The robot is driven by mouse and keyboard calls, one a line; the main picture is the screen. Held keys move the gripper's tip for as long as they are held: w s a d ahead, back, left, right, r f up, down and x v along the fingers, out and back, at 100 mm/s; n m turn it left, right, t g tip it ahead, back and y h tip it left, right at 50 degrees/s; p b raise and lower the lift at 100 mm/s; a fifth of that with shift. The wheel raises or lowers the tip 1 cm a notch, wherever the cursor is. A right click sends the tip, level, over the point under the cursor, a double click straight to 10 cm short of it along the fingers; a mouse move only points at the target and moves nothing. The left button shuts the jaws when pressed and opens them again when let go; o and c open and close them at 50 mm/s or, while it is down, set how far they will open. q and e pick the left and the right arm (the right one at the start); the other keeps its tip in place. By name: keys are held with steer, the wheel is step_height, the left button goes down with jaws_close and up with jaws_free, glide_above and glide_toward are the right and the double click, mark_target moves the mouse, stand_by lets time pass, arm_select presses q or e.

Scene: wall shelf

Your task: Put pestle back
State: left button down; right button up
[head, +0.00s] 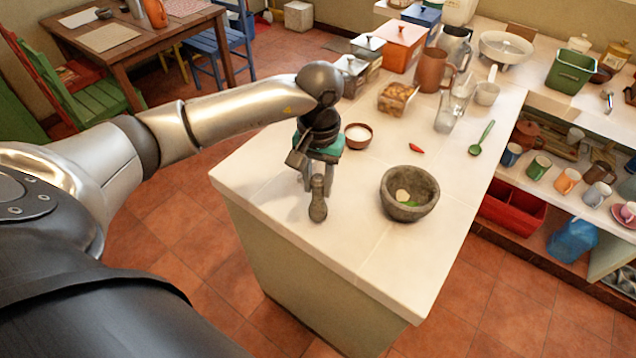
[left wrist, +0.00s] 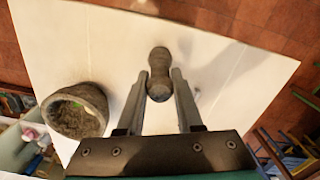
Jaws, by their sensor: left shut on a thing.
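The pestle (head: 317,199) is a dark grey stone piece with a rounded, thicker end, over the white counter near its left edge. My left gripper (head: 313,183) is shut on it. In the left wrist view the pestle (left wrist: 159,62) sits between the two fingers of the gripper (left wrist: 160,90). I cannot tell whether the pestle touches the counter. The stone mortar (head: 409,194) stands upright on the counter to the right, apart from the pestle, with green and pale bits inside. The mortar also shows at the left of the left wrist view (left wrist: 77,110). My right gripper is in neither view.
A small bowl of white stuff (head: 358,136) stands just behind the gripper. A red chilli (head: 416,148) and a green spoon (head: 481,138) lie behind the mortar. A glass (head: 446,118), a brown pitcher (head: 433,71) and pots stand further back. The counter's front is clear.

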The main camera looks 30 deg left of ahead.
arm_select(q)
steer(key=shift+f, duration=0.3)
steer(key=shift+f, duration=0.2)
steer(key=c, duration=0.6)
jaws_free()
steer(key=shift+o, duration=0.2)
steer(key=shift+r, duration=0.1)
step_height(320, 180, up, 12)
steer(key=shift+w+r+b, duration=0.1)
steer(key=shift+b, duration=0.25)
